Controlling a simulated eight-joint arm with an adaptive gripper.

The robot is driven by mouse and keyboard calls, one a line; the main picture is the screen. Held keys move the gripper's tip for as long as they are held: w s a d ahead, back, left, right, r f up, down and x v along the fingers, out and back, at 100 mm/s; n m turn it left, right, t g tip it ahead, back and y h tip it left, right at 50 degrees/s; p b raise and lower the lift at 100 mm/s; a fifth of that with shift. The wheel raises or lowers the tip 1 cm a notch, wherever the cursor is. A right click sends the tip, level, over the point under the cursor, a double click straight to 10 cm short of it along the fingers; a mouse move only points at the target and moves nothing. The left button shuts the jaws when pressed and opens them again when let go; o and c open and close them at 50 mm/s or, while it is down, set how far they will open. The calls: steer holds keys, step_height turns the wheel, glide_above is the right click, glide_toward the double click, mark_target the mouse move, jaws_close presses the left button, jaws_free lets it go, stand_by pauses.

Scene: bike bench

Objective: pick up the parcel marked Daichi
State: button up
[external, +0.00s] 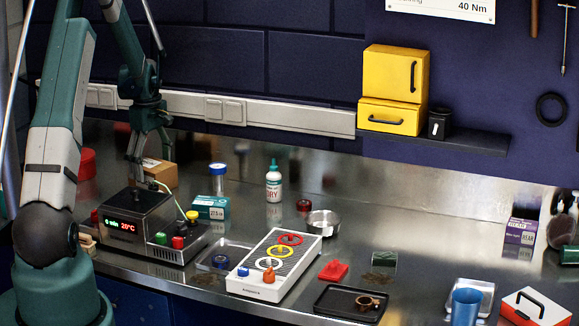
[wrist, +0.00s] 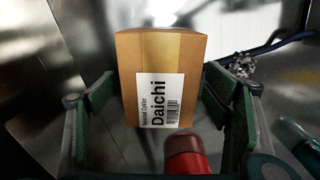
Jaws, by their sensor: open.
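The parcel marked Daichi (wrist: 165,62) is a brown cardboard box with lighter tape on top and a white label with a barcode. In the wrist view it stands between and just beyond the fingers of my gripper (wrist: 165,105), which is open and empty. In the external view the parcel (external: 160,174) sits at the back left of the bench, behind the dark box with a red display, which hides part of it. My gripper (external: 145,158) is at the parcel's left in that view, and its fingertips are partly hidden.
In the external view, the display box (external: 150,228) stands in front, and a teal carton (external: 211,207) and blue-capped container (external: 218,180) stand to the right.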

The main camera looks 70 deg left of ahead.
mark_target(151, 164)
steer(key=c, duration=1.3)
steer(key=shift+c, duration=0.2)
steer(key=shift+r, duration=0.15)
steer(key=shift+r, duration=4.9)
